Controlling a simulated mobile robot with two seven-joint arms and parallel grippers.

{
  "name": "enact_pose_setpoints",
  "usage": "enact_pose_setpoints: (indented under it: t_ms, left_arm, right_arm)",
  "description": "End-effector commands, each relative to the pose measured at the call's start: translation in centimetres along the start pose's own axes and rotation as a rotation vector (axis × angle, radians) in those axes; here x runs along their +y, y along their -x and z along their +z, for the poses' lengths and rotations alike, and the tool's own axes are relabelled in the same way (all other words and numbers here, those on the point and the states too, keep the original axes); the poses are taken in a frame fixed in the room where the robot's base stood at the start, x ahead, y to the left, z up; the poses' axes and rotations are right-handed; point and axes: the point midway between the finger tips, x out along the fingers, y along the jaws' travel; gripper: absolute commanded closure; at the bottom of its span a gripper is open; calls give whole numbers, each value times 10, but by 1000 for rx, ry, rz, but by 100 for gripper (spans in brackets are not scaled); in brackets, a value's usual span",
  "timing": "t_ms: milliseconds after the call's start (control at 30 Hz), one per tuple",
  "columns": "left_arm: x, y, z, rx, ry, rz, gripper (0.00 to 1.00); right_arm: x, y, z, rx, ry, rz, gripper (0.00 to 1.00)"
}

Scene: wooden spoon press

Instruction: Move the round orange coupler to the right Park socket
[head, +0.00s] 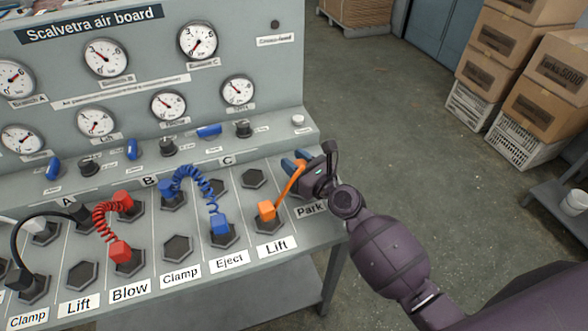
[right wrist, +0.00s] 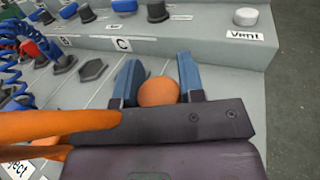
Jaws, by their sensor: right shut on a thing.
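My right gripper (head: 296,160) is over the right end of the sloped panel, behind the Park label (head: 311,209). In the right wrist view its blue fingers (right wrist: 159,66) are on both sides of the round orange coupler (right wrist: 158,92), shut on it. An orange hose (head: 289,184) runs from the gripper to a square orange coupler (head: 267,211) seated in the Lift socket. The right Park socket is not clearly visible; my gripper and arm cover that area. My left gripper is not in view.
Blue (head: 220,224) and red (head: 120,251) coiled hoses stand to the left. A gauge wall with knobs rises behind; a white Vent button (head: 298,120) is at its right end.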

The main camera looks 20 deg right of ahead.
Motion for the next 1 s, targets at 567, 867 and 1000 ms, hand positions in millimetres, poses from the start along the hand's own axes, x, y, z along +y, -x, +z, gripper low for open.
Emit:
enact_pose_setpoints:
  t_ms: [567, 867, 1000]
  left_arm:
    - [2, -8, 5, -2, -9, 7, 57]
    - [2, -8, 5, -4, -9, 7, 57]
    - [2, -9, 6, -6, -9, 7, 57]
  right_arm:
    - [0, 0, -26, 2, -1, 1, 90]
    - [0, 0, -26, 1, -1, 1, 38]
    - [0, 0, -26, 1, -1, 1, 38]
